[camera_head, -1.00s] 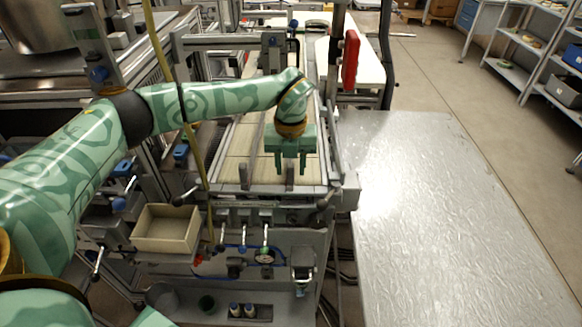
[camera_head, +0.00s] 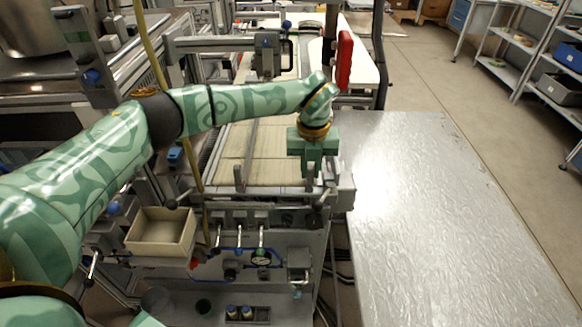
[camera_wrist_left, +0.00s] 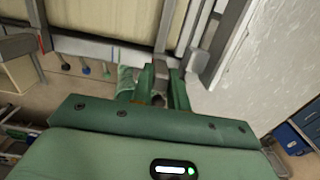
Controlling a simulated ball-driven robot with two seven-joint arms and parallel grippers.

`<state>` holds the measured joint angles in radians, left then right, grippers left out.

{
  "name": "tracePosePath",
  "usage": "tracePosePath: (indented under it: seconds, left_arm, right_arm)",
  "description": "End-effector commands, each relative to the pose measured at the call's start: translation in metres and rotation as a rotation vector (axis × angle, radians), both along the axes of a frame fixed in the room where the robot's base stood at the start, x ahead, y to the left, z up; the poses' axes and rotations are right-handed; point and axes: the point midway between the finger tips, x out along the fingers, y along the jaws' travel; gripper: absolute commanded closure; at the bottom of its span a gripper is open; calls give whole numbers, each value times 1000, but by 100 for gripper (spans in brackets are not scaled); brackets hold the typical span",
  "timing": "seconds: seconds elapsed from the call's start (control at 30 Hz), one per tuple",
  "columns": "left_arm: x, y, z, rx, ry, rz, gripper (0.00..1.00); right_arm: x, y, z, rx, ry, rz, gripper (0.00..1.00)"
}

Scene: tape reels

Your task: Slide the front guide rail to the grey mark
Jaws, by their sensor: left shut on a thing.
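The front guide rail shows as a short grey upright piece (camera_head: 310,184) at the front right end of the conveyor bed (camera_head: 235,145). My left gripper (camera_head: 313,171) reaches down over it and is shut on it; the fingers hide most of it. In the left wrist view, the fingers (camera_wrist_left: 162,88) stand on either side of the grey piece (camera_wrist_left: 160,77). I cannot make out the grey mark clearly. My right gripper is not in view.
A beige open box (camera_head: 160,246) hangs at the front left. Valves and knobs (camera_head: 240,238) line the front panel below the bed. A yellow hose (camera_head: 168,95) runs down left of the bed. A bare metal table (camera_head: 430,210) lies to the right.

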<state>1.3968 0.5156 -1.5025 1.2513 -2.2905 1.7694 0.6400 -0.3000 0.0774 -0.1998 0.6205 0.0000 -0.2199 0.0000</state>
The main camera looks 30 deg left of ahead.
Motion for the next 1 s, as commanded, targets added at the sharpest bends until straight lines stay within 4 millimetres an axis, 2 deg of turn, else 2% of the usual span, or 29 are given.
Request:
tracePosePath:
  seconds: [0.1, 0.37, 0.4, 0.47, 0.8, 0.87, 1.0]
  left_arm:
    - [5, -10, 0, 0, -3, -1, 100]
    - [6, -10, 1, 1, -4, -1, 100]
    - [6, -10, 1, 1, -4, -1, 78]
    - [6, -10, 1, 1, -4, -1, 62]
    - [6, -10, 4, 0, -3, -1, 62]
    - [6, -10, 11, 1, -4, -1, 62]
    - [6, -10, 39, 2, -8, -1, 62]
  right_arm:
    - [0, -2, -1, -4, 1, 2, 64]
    - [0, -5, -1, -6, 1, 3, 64]
    - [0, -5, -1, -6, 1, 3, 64]
    - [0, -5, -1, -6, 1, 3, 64]
    - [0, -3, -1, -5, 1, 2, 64]
    - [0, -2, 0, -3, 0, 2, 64]
    - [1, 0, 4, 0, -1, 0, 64]
